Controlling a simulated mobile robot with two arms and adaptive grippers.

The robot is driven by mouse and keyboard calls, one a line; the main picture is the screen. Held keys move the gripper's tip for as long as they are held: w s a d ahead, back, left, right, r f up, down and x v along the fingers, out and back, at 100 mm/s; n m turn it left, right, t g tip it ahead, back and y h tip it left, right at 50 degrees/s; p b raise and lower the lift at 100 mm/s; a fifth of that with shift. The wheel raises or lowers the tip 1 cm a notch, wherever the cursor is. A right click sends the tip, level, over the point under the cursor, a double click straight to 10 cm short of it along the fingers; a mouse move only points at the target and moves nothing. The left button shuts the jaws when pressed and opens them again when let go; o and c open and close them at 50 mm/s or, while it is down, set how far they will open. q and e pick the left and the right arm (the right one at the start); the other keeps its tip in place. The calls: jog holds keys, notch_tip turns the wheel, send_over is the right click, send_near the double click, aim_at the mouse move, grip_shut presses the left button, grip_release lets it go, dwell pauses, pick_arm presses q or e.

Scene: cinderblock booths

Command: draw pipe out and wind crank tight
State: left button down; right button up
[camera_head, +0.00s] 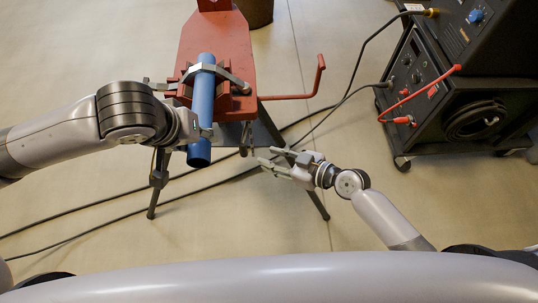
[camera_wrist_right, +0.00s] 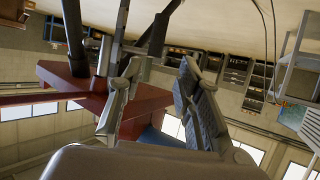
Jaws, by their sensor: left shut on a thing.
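The blue pipe (camera_head: 203,95) lies lengthwise through the red pipe vise (camera_head: 222,50), under its grey clamp yoke, with its near end sticking out toward me. It shows in part low in the right wrist view (camera_wrist_right: 158,138), behind my gripper. The red crank (camera_head: 291,97) juts out from the vise's right side, its handle bent upward. My left gripper (camera_head: 200,132) is shut on the pipe near the vise's front edge; its fingertips are partly hidden. My right gripper (camera_head: 268,160) is open and empty, to the right of the pipe's near end and below the crank.
The vise stands on dark tripod legs (camera_head: 314,200), one close to my right gripper. Black cables (camera_head: 240,172) run across the floor to a black welding machine (camera_head: 420,85) on a wheeled cart at right. A brown bin (camera_head: 257,10) is at the back. Floor between crank and cart is mostly clear.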

jog(key=d, duration=0.1)
jog(key=s+d+g+h, duration=0.1)
jog(key=d, duration=0.1)
jog(key=d+r+g+h, duration=0.1)
jog(key=shift+s+d+n, duration=0.25)
jog(key=shift+s+n, duration=0.05)
jog(key=shift+s, duration=0.05)
jog(key=c, duration=0.5)
jog(key=shift+d+g, duration=0.25)
jog(key=shift+g, duration=0.05)
jog(key=shift+c, duration=0.8)
jog(key=shift+w+f+h, duration=0.1)
jog(key=shift+f+h, duration=0.1)
jog(key=shift+h, duration=0.1)
grip_shut()
jog(key=w+a+r+x, duration=0.1)
jog(key=r+x, duration=0.1)
jog(key=x, duration=1)
jog(key=shift+a, duration=0.35)
jog(key=shift+f, duration=0.1)
